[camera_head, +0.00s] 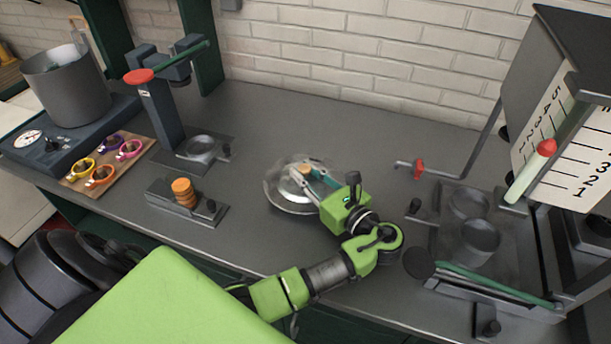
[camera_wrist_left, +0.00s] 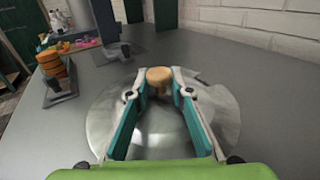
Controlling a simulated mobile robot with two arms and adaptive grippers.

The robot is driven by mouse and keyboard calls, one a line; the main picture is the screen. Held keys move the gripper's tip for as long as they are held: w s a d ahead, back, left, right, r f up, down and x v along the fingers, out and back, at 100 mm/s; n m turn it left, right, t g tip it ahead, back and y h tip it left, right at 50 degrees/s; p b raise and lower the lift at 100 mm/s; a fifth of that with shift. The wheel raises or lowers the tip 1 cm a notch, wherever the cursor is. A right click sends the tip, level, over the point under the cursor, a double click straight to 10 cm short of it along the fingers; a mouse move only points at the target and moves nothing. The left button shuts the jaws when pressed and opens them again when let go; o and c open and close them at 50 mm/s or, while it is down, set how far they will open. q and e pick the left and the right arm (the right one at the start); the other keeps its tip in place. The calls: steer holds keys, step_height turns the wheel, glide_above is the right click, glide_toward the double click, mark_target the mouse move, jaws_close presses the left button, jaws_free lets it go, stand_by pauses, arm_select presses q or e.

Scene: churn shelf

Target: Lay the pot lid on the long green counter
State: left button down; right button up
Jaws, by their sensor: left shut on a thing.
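The pot lid (camera_head: 283,199) is a round, shiny, see-through disc with a wooden knob, over the middle of the long counter (camera_head: 345,130). The counter has a grey top and dark green below. My left gripper (camera_head: 306,173) is shut on the lid's knob. In the left wrist view the teal fingers (camera_wrist_left: 160,82) hold the wooden knob (camera_wrist_left: 159,74) between their tips, and the lid (camera_wrist_left: 103,120) spreads flat beneath. The lid looks level and very low; I cannot tell whether it touches the counter. My right gripper is not in view.
A grey pot (camera_head: 68,90) stands on a scale at left, beside a board of colored rings (camera_head: 103,174). A press stand (camera_head: 160,115) and a holder with orange discs (camera_head: 184,192) stand left of the lid. A metal rig with cups (camera_head: 480,240) is at right. The back middle is clear.

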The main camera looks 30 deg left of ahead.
arm_select(q)
steer(key=shift+f, duration=0.5)
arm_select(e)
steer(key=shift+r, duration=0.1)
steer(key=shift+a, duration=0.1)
arm_select(q)
steer(key=shift+s+f, duration=0.1)
steer(key=shift+f, duration=0.5)
steer(key=c, duration=2)
jaws_free()
steer(key=shift+o, duration=0.9)
steer(key=shift+f, duration=0.2)
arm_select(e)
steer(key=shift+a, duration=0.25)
arm_select(q)
steer(key=shift+s, duration=0.1)
steer(key=shift+r, duration=0.1)
